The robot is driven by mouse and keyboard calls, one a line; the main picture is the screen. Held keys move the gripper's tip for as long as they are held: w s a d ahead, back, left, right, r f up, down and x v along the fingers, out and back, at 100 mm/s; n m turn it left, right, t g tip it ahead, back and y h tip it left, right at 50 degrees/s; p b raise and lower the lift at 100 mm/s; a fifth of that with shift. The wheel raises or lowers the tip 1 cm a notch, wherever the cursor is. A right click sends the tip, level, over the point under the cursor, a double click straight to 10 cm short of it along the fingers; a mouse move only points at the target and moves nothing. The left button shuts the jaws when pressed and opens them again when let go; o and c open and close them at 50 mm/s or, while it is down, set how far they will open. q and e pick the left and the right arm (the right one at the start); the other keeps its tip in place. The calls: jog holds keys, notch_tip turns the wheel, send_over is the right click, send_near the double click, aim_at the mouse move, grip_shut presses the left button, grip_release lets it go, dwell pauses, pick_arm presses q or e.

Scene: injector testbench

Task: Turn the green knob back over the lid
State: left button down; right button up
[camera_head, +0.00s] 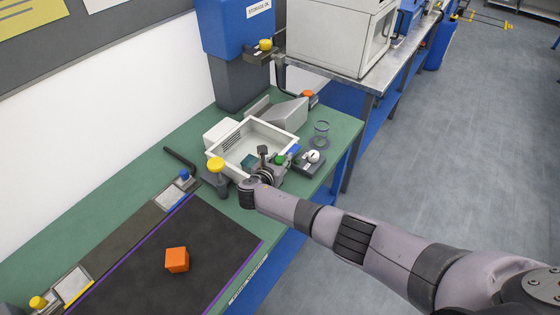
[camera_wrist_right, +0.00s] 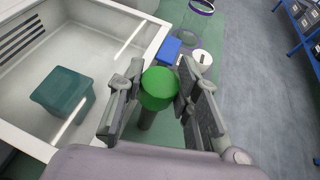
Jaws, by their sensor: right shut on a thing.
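The green knob (camera_wrist_right: 159,88) is round and sits between the two fingers of my right gripper (camera_wrist_right: 158,100) in the right wrist view. The gripper is shut on it. A dark post shows below the knob. The box stands open at the top in both views, with a dark green block (camera_wrist_right: 62,92) inside. I cannot make out a separate lid. My left gripper is out of view.
A blue block (camera_wrist_right: 168,48) and a white round knob (camera_head: 313,156) are close beyond the green knob. A clear cylinder (camera_head: 320,131) stands behind them. A yellow knob (camera_head: 216,164) on a stand is left of my gripper. An orange cube (camera_head: 177,260) lies on the dark mat (camera_head: 215,238).

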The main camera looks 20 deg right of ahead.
jog(key=shift+r, duration=0.1)
jog(key=o, duration=1.2)
jog(key=shift+s+a, duration=0.25)
jog(key=v, duration=1.1)
jog(key=shift+r, duration=0.25)
